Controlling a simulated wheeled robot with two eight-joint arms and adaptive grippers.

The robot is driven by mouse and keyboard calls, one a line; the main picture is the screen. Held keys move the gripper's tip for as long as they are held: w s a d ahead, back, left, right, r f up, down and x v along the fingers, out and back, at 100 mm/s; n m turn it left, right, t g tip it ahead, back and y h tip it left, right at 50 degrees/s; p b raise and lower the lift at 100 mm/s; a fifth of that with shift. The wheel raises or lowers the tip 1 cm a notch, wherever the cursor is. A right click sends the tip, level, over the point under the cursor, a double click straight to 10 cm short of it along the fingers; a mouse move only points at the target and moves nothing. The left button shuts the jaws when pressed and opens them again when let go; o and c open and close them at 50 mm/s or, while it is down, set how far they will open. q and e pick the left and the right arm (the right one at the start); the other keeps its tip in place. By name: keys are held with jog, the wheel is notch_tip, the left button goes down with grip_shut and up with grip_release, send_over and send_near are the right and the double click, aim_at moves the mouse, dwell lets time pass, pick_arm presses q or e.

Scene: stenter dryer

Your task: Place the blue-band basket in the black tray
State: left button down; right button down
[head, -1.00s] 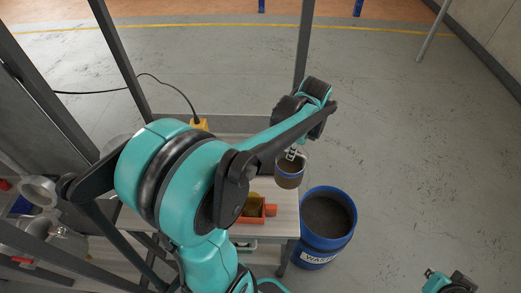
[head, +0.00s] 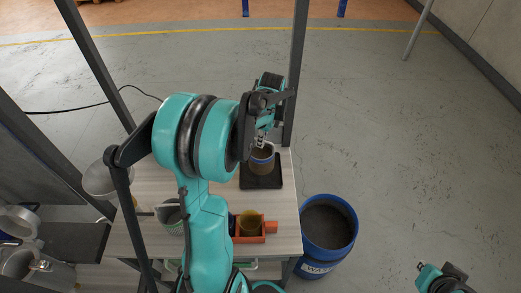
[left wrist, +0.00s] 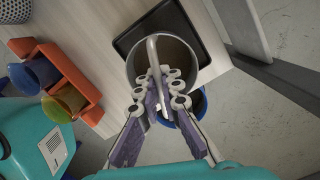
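The blue-band basket (head: 262,158) is a brown cup-like vessel with a wire handle and a bluish band near its rim. My left gripper (head: 262,137) is shut on the handle and holds the basket upright. The black tray (head: 262,183) lies on the light table, with the basket over its far part. In the left wrist view the basket (left wrist: 163,62) overlaps the dark tray (left wrist: 137,33), its handle between the fingers (left wrist: 162,85). I cannot tell whether its bottom touches the tray. My right gripper (head: 445,281) is at the lower right, apart from everything, its fingers unclear.
An orange holder (head: 268,228) with a yellow cup (head: 250,224) and a blue cup stands on the table nearer me. A blue waste bin (head: 329,228) stands off the table's right edge. A grey post (head: 296,80) rises just behind the tray. Floor to the right is clear.

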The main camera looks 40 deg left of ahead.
pick_arm(q)
jog(key=shift+a+f, duration=0.2)
jog(key=shift+f, duration=0.2)
notch_tip(320, 180, down, 4)
jog(key=shift+r+b, duration=0.25)
jog(key=shift+b, duration=0.25)
jog(key=shift+f, duration=0.1)
jog(key=c, duration=1.7)
grip_release()
